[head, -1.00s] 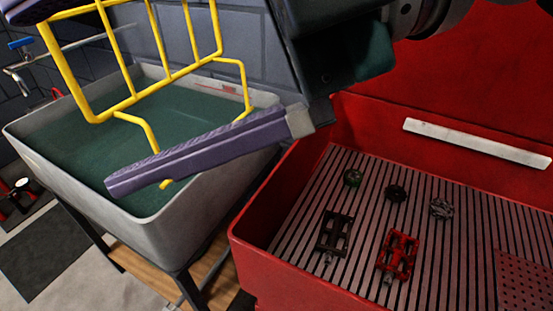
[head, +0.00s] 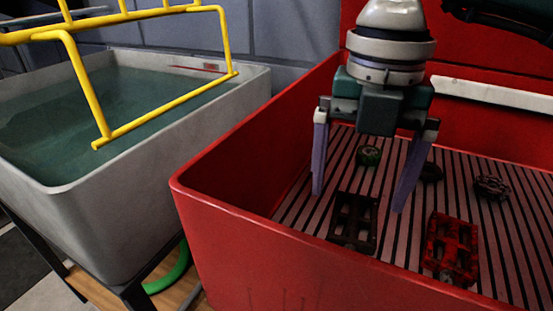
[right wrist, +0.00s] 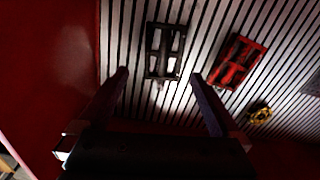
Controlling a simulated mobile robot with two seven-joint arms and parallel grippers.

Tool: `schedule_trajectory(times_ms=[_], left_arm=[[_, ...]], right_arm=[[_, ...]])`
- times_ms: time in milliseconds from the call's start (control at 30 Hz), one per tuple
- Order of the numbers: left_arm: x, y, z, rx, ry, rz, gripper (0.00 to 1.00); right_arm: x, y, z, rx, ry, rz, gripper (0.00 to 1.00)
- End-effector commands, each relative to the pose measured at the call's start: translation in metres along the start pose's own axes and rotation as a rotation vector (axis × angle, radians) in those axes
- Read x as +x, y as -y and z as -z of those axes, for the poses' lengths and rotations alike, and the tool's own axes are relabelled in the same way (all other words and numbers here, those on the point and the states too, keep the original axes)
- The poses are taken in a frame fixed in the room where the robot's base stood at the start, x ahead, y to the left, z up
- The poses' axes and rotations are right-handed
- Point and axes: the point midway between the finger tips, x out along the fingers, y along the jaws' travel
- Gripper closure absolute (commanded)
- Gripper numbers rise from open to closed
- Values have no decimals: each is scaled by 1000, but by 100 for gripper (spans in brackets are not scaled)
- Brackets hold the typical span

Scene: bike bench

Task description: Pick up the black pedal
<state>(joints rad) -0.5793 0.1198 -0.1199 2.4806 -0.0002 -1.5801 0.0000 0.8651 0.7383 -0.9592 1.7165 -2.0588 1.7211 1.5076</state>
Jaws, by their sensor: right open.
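The black pedal (head: 345,222) lies flat on the slatted floor of the red bin, near its left front wall. It is a dark open frame and also shows in the right wrist view (right wrist: 153,52). My right gripper (head: 358,201) points down into the bin, open and empty, its purple fingers spread apart. In the right wrist view the pedal lies beyond the open fingertips (right wrist: 159,74), roughly centred between them, apart from both. My left gripper is not in view.
A red pedal (head: 450,250) lies right of the black one. Small round parts lie behind: a green-dark one (head: 369,155), a dark one (head: 430,172), a grey one (head: 491,188). The red bin's wall (head: 270,240) is high. A yellow wire frame (head: 165,115) overhangs the grey water basin (head: 175,145).

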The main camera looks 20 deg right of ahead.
Motion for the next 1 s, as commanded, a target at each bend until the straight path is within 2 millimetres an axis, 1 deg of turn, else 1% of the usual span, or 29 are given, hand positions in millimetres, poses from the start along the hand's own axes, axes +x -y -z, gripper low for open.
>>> schedule_trajectory(times_ms=[200, 300, 400, 567, 667, 1000], left_arm=[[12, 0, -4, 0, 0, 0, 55], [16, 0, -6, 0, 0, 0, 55], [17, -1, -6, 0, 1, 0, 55], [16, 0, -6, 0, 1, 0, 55], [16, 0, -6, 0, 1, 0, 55], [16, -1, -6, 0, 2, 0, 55]], right_arm=[[32, 7, -2, 1, -2, 3, 0], [46, 6, -1, 0, -2, 2, 0], [51, 5, -2, -1, 0, -1, 0], [50, 5, -2, -2, 0, -1, 0], [50, 5, -2, -2, 0, -1, 10], [49, 5, -2, -1, 0, -1, 48]])
